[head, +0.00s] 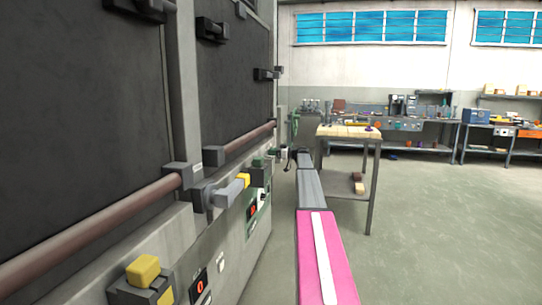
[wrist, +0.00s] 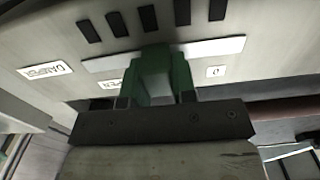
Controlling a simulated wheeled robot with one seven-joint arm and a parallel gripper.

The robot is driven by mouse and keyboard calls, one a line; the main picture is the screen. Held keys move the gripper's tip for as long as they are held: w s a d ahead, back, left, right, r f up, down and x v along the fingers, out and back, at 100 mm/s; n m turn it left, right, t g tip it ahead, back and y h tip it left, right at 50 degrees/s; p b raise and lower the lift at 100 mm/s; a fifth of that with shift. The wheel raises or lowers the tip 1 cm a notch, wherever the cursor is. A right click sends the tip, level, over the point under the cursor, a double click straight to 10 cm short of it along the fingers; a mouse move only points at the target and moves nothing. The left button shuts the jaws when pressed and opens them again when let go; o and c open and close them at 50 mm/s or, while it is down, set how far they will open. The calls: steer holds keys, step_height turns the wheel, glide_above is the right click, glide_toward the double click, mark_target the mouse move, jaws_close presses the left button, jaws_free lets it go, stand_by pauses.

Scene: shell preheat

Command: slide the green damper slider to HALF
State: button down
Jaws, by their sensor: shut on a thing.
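The green damper slider (wrist: 153,72) is a green block on the panel in the wrist view, in front of a long pale strip (wrist: 215,47). A label reading DAMPER (wrist: 45,70) is on the left of the panel. A partly covered label, seemingly OPEN (wrist: 108,84), is near the slider's left side. A small label (wrist: 215,72) with an unclear mark is right of the slider. I cannot read a HALF mark.
Several dark vent slots (wrist: 148,18) lie above the strip. In the head view, a large grey oven (head: 225,85) fills the left, with a brown bar handle (head: 110,220) and a yellow knob (head: 143,270). A wooden-topped table (head: 348,131) stands beyond. Open floor (head: 450,220) lies right.

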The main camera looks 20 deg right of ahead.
steer(key=c, duration=0.9)
jaws_free()
steer(key=shift+d, duration=0.1)
steer(key=v, duration=1)
steer(key=shift+s+d, duration=0.25)
steer(key=shift+d, duration=0.15)
